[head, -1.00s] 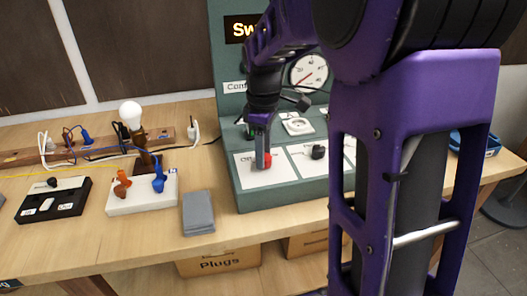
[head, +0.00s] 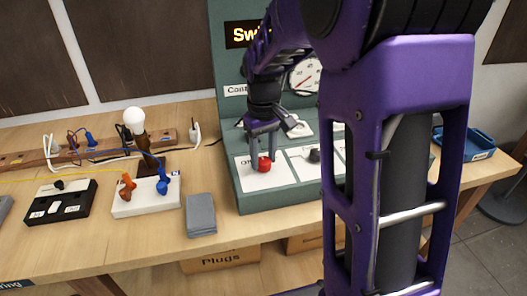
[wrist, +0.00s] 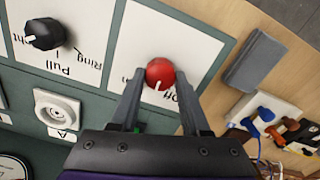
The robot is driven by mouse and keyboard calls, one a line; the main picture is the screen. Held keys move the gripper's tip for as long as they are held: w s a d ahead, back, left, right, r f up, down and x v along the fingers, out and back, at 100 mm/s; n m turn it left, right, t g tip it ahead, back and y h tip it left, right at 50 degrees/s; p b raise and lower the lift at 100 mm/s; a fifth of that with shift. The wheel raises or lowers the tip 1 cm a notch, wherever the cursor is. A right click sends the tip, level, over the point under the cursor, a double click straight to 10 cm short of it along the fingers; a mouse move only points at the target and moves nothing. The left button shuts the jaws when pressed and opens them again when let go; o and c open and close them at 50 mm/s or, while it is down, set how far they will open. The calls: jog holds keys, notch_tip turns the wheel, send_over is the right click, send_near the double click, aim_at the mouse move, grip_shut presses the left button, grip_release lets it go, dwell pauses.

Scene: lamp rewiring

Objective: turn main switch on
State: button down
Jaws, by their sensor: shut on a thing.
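The main switch is a round red knob (head: 264,165) on a white plate (head: 281,177) at the left of the green panel's sloping front. My gripper (head: 262,156) reaches down to it from above, one finger on each side, shut on the knob. In the wrist view the red knob (wrist: 160,72) sits between the fingertips of my gripper (wrist: 158,82). A white pointer line on the knob points down the picture toward my palm, between the printed "On" at left and "Off" at right. The "Off" print is partly behind a finger.
A black knob (wrist: 44,34) on the neighbouring plate and a round white socket (wrist: 60,110) are near. A grey box (head: 201,215) lies on the bench left of the panel. Left of it stand a white base (head: 146,204) with coloured plugs, a lamp bulb (head: 134,120) and loose cables.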

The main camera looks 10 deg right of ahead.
aim_at(264, 160)
jog(key=m+p, duration=0.1)
jog(key=m, duration=0.3)
jog(key=shift+r+m, duration=0.1)
jog(key=shift+m, duration=0.3)
jog(key=shift+m+p, duration=1.05)
jog(key=shift+m, duration=1.45)
jog(key=shift+c, duration=1.9)
grip_release()
notch_tip(264, 160, up, 17)
jog(key=p, duration=0.2)
jog(key=shift+r, duration=0.15)
